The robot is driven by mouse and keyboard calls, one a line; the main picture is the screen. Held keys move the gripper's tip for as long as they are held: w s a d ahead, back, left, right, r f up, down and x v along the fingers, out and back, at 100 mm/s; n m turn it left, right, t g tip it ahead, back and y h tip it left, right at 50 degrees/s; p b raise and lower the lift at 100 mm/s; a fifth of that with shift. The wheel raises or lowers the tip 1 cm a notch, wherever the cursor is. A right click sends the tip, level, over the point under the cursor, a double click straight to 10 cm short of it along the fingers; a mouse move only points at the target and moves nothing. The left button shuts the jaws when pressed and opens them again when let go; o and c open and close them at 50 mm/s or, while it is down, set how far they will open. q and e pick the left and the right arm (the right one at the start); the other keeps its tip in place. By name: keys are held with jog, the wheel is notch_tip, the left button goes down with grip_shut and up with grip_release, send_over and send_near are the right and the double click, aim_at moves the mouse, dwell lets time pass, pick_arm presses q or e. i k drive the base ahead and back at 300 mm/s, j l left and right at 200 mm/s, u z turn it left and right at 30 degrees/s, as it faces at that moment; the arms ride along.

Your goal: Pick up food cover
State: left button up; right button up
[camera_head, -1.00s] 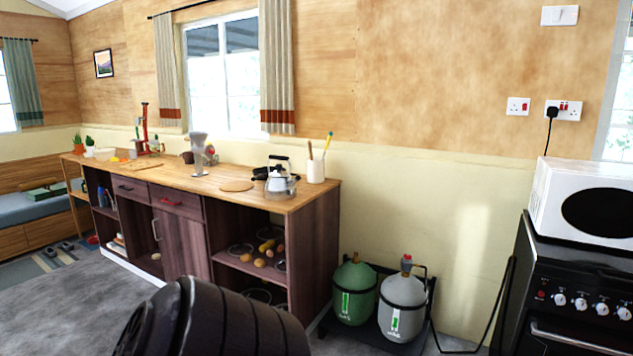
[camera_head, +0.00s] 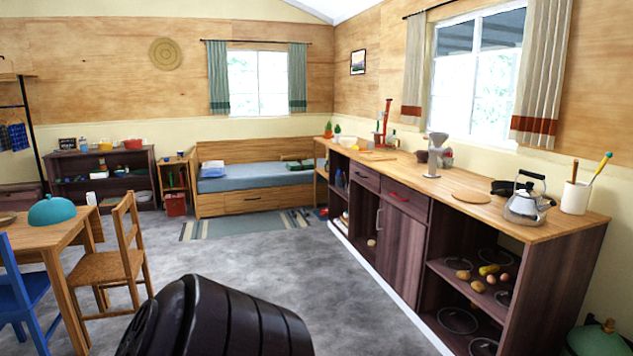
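A teal dome-shaped food cover (camera_head: 53,210) with a small knob on top sits on the wooden dining table (camera_head: 70,236) at the left of the head view. It is well away from me across the floor. A black, ribbed part of my own body fills the bottom middle of the view. Neither of my grippers shows, and nothing is seen held.
A wooden chair (camera_head: 125,250) and a blue chair (camera_head: 25,290) stand at the table. A long counter (camera_head: 400,185) with a kettle (camera_head: 527,205) runs along the right. Grey floor (camera_head: 260,250) is open between them. A bed (camera_head: 255,185) stands at the back.

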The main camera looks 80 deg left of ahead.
aim_at(49, 211)
jog(key=u, duration=4.1)
jog(key=i, duration=2.25)
jog(key=i+j+z, duration=0.2)
jog(key=i, duration=0.4)
jog(key=i+j+z, duration=0.2)
jog(key=i, duration=0.4)
jog(key=l, duration=0.1)
